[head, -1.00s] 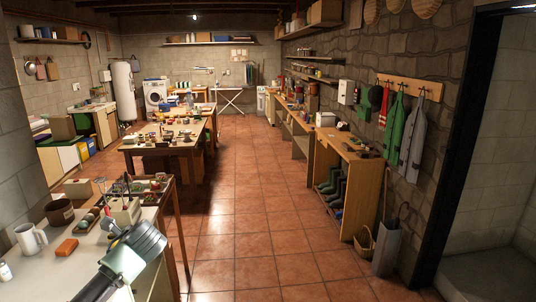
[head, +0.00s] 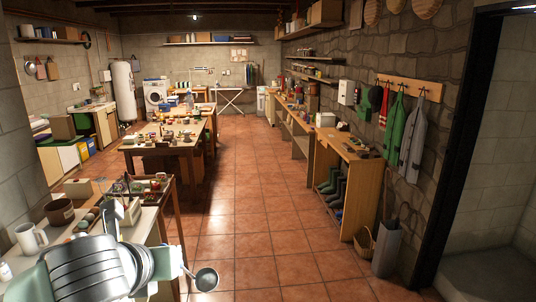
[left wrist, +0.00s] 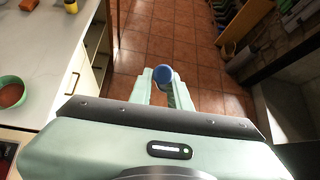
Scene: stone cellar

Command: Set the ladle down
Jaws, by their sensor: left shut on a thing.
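The ladle (head: 206,279) shows its round dark metal bowl in the head view, low and left of centre. My left gripper (head: 182,265) is shut on it and holds it out over the tiled floor, to the right of the near white table. In the left wrist view, a round bluish end of the ladle (left wrist: 162,74) shows between the fingers of my left gripper (left wrist: 162,88), with floor far below. Most of the handle is hidden. My right gripper is not in view.
The near table (head: 14,262) carries a white mug (head: 30,238), a brown pot (head: 60,212) and other small items. A wooden workbench (head: 180,148) stands farther back. The tiled floor (head: 245,200) in the middle is clear. A basket (head: 364,243) stands by the right shelf.

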